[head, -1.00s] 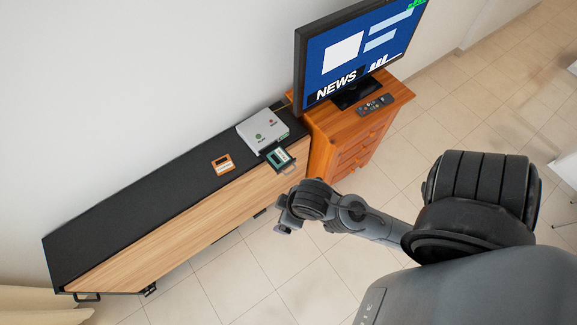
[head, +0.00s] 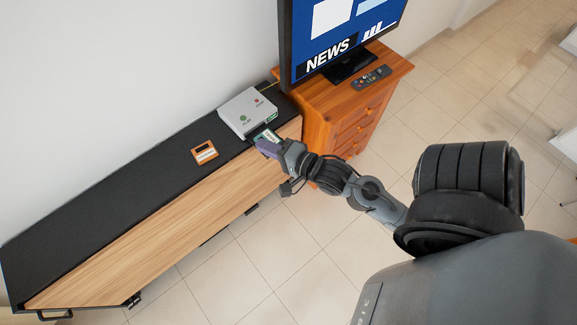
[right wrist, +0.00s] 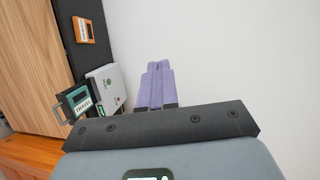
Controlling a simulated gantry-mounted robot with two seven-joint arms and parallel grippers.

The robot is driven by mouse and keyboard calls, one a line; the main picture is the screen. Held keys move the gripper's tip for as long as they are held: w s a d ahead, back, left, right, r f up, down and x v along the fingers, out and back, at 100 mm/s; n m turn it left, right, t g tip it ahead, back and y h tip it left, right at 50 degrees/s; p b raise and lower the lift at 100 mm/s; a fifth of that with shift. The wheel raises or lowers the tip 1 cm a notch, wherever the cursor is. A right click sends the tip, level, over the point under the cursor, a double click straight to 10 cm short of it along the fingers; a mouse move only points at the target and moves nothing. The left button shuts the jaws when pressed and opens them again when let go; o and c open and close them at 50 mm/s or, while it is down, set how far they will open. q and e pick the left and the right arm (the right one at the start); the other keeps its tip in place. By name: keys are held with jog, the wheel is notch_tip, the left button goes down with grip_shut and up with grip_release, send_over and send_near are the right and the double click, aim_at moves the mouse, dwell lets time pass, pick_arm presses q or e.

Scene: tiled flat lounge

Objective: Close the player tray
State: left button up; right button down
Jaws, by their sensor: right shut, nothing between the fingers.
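The player (head: 247,112) is a light grey box with a green and a red button, on the black top of the long cabinet. Its dark tray (right wrist: 61,112) sticks out of the front, with a handle at its outer end. A green cartridge (head: 267,134) lies in the tray; its label reads TRAVEL in the right wrist view (right wrist: 79,101). My right gripper (head: 266,148), with purple fingers, is shut and empty. In the head view it overlaps the tray's outer end and hides the handle; I cannot tell whether they touch. My left gripper is not in view.
An orange cartridge (head: 204,152) lies on the cabinet top (head: 110,203), left of the player. A wooden drawer unit (head: 345,100) with a TV (head: 340,40) and a remote (head: 371,77) stands at its right. A white wall is behind. The tiled floor in front is clear.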

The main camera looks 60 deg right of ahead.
jog(key=s+d+f+m+h+b, duration=0.1)
jog(key=s+d+f+b, duration=0.3)
jog(key=f+b, duration=0.5)
jog(key=s+d+f+m+g+h+b, duration=0.1)
jog(key=s+d+f+h+b, duration=0.2)
jog(key=f+b, duration=0.6)
jog(key=s+d+f+m+b, duration=0.1)
jog(key=s+d+f+b, duration=0.4)
jog(key=f, duration=0.8)
jog(key=a+b+x, duration=0.1)
jog(key=b+x, duration=0.4)
jog(key=x, duration=0.8)
jog(key=shift+w+b, duration=0.4)
jog(key=shift+w, duration=0.15)
jog(key=shift+a+f, duration=0.1)
